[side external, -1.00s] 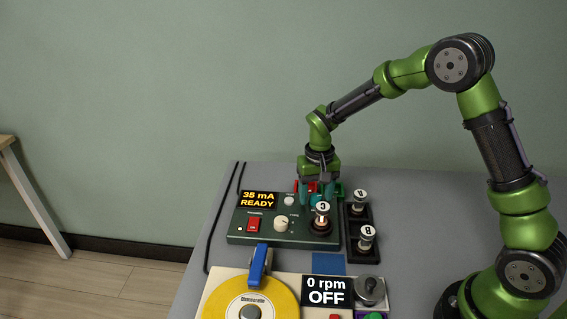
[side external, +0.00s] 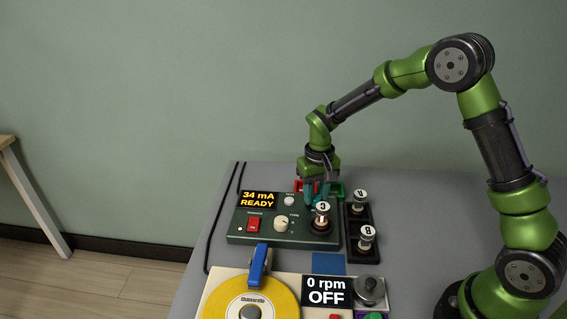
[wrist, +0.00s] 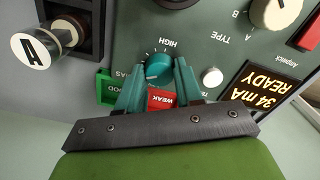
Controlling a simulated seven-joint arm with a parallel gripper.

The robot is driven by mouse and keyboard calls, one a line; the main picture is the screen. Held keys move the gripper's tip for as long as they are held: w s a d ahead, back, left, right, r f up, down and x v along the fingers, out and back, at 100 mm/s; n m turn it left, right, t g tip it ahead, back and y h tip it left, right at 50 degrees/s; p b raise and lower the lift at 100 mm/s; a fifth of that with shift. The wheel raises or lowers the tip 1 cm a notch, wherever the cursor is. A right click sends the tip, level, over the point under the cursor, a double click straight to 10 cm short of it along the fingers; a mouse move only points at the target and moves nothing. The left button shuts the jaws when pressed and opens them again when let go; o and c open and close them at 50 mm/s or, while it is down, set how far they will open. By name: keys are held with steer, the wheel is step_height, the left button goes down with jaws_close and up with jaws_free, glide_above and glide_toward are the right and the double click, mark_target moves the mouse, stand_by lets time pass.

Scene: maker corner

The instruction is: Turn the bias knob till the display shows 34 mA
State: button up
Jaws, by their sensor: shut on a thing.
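The display (side external: 258,200) on the dark green tester (side external: 270,238) reads "34 mA READY". The same display shows upside down in the wrist view (wrist: 262,92). The teal bias knob (wrist: 159,67) sits on the panel near the "HIGH" mark. My gripper (wrist: 157,78) has its two teal fingers on either side of this knob, shut on it. In the side view my gripper (side external: 316,193) reaches down at the tester's back right, where the knob is mostly hidden behind the fingers.
Tubes marked C (side external: 322,208), A (side external: 360,195) and B (side external: 366,233) stand close by. A type knob (side external: 281,223), a red switch (side external: 253,224) and a white button (side external: 289,201) share the panel. Red and green trays lie behind. A yellow-disc device (side external: 222,301) is in front.

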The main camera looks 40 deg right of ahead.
mark_target(318, 199)
steer(key=o, duration=1)
steer(key=shift+o, duration=0.2)
step_height(318, 199, up, 17)
steer(key=shift+w, duration=0.1)
steer(key=s+a+r+t+y, duration=0.1)
steer(key=s+r+t, duration=0.1)
steer(key=s, duration=0.8)
steer(key=s+a+r+t+y, duration=0.1)
steer(key=s+t, duration=0.4)
steer(key=s, duration=0.6)
steer(key=shift+a+r, duration=0.35)
steer(key=shift+r, duration=0.15)
